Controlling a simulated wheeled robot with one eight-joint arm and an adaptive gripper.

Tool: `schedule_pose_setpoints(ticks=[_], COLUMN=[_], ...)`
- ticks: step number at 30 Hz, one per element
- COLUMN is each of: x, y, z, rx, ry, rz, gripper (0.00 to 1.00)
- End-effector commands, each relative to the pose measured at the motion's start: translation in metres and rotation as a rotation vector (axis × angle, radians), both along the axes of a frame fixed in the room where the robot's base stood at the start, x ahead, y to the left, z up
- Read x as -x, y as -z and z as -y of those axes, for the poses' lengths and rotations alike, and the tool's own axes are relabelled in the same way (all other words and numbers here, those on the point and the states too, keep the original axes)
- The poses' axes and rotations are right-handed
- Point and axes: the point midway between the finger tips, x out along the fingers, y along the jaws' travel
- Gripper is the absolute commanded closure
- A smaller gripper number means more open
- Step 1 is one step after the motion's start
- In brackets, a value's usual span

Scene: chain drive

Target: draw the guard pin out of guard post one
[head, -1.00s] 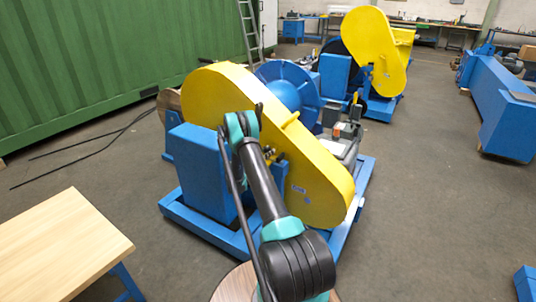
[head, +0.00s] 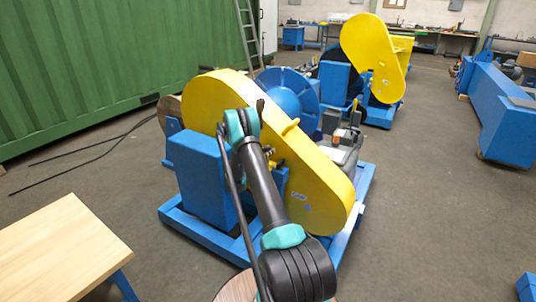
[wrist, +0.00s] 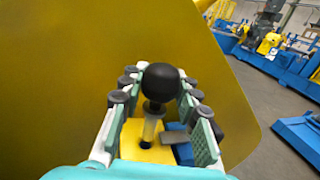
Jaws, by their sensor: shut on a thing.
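The guard pin (wrist: 160,84) shows in the wrist view as a black ball knob on a pale shaft. The shaft stands in a yellow block (wrist: 146,150), which I take to be the top of the guard post. My gripper (wrist: 162,98) is around the pin, with one finger on each side of the knob, shut on it. The shaft's lower end is hidden in the block. In the head view my arm reaches to the large yellow guard (head: 318,185), and the pin cannot be made out there.
A blue housing (head: 205,175) stands left of the guard on a blue base frame. A blue spoked wheel (head: 287,92) is behind the guard. A wooden-topped table (head: 60,245) is at the left front.

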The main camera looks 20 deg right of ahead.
Motion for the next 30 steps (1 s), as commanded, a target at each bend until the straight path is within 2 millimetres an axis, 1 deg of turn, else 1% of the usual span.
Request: schedule_pose_setpoints(ticks=[30], x=[0.0], y=[-0.046], z=[0.0], rx=[0.0], ry=[0.0], rz=[0.0], gripper=[1.0])
